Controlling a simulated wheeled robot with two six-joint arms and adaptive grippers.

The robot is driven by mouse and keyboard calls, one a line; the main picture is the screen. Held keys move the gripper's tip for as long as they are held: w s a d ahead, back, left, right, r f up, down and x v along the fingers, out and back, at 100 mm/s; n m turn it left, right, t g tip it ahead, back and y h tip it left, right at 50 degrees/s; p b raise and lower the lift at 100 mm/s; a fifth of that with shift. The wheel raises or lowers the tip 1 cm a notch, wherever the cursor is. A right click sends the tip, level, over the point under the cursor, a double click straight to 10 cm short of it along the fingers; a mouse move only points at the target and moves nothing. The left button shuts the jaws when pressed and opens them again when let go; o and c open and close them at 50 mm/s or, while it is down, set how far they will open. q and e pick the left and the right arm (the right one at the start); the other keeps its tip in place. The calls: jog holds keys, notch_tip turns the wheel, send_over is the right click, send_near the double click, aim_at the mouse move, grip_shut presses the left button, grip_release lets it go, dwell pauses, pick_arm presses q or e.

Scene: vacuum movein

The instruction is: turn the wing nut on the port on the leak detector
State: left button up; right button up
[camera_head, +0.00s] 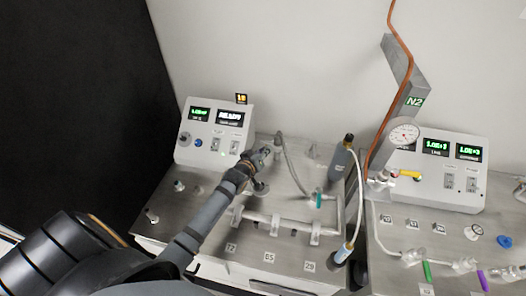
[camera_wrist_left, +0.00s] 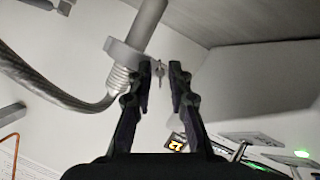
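The leak detector (camera_head: 215,132) is a white box with two lit displays at the back of the left bench. My left arm reaches across this bench, and its gripper (camera_head: 266,153) is at the port at the top of the grey hose (camera_head: 290,165). In the left wrist view, a clamp (camera_wrist_left: 126,52) sits around the joint between a grey pipe (camera_wrist_left: 148,22) and a ribbed hose end (camera_wrist_left: 118,78). A small wing nut (camera_wrist_left: 158,68) is at the clamp's right side. My left gripper (camera_wrist_left: 160,72) is open, its fingertips on either side of the wing nut; contact cannot be told. My right gripper is not in view.
A metal rail frame (camera_head: 275,219) and labelled clamps lie on the left bench. A grey cylinder (camera_head: 340,170) with a hose stands at its right. The right bench holds a gauge (camera_head: 404,134), a yellow valve handle (camera_head: 410,174) and another display box (camera_head: 440,170).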

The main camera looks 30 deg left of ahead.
pick_arm(q)
grip_shut()
jog(key=shift+r+m+p, duration=0.25)
jog(key=shift+m+p, duration=0.05)
jog(key=shift+p, duration=0.35)
jog(key=shift+d+m+y+p, duration=0.1)
jog(key=shift+m+y+p, duration=0.2)
jog(key=shift+m+y, duration=0.1)
jog(key=shift+f+m+g+y, duration=0.3)
jog(key=shift+m+y, duration=0.2)
jog(key=shift+m, duration=0.2)
jog(key=shift+r+m, duration=0.1)
jog(key=shift+m, duration=0.2)
